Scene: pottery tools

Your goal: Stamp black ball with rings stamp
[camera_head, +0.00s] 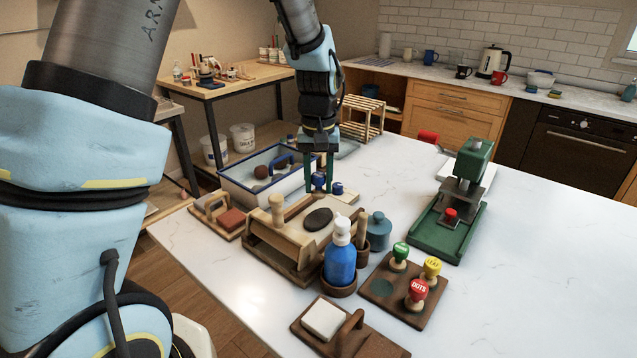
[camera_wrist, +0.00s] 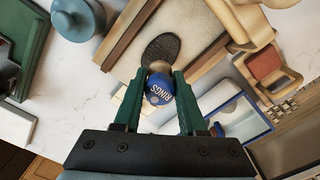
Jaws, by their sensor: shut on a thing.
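The blue-topped rings stamp (camera_wrist: 158,90), lettered "RINGS", is between my gripper's (camera_wrist: 158,98) green fingers, which are shut on it. In the head view my gripper (camera_head: 318,180) points down with the stamp (camera_head: 318,183) held above the table, behind the wooden slab roller. The black ball (camera_head: 318,219) looks like a flattened dark oval lying on the pale bed of the roller. In the wrist view the black ball (camera_wrist: 161,48) is just beyond the stamp, which overlaps its near edge in the picture. I cannot tell the gap between them.
A wooden stamp stand (camera_head: 382,288) holds green, yellow and red stamps. A blue bottle (camera_head: 340,262) and a blue-grey jar (camera_head: 379,232) stand right of the roller. A green press (camera_head: 440,232) is at right. A basin (camera_head: 235,188) is at left.

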